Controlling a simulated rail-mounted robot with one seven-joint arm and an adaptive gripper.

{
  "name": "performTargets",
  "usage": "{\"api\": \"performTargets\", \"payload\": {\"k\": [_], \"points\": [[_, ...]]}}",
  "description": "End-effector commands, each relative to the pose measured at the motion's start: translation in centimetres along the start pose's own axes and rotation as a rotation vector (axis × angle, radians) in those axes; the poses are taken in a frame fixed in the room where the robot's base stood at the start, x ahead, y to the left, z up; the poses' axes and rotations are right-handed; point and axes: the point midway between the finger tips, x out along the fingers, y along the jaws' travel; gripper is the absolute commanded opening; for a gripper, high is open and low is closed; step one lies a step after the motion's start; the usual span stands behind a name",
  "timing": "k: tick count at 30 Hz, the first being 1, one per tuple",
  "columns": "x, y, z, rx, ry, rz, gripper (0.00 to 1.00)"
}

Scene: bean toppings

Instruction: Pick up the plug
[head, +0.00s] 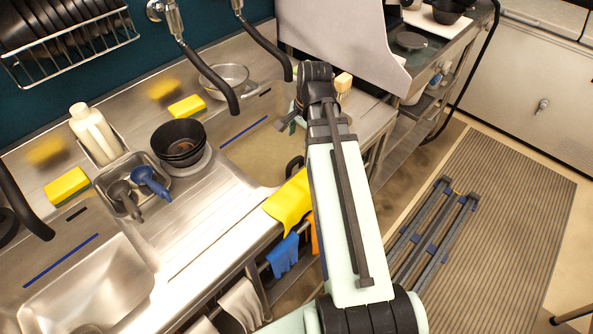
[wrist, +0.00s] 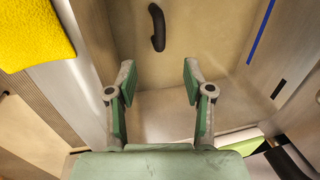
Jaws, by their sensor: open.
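A dark, elongated, slightly curved object (wrist: 157,27), apparently the plug, lies in the sink at the top middle of the wrist view. I cannot tell for certain that a dark curved shape beside my arm in the head view is the same object. My gripper (wrist: 157,82) is open and empty, with its green-padded fingers apart. The dark object is beyond the fingertips and not between them. In the head view my arm hides most of the gripper and part of the sink (head: 255,155).
A yellow cloth (head: 289,200) hangs over the counter's front edge, also at upper left in the wrist view (wrist: 33,35). A black tap (head: 265,45) reaches over the counter. Stacked black bowls (head: 178,138) and a metal container (head: 125,205) with utensils stand left of the sink.

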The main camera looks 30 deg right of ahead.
Motion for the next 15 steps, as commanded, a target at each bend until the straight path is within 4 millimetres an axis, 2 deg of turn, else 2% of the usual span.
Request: {"api": "performTargets", "payload": {"k": [15], "points": [[7.2,0.1,-0.1,0.002,0.001,0.003,0.52]]}}
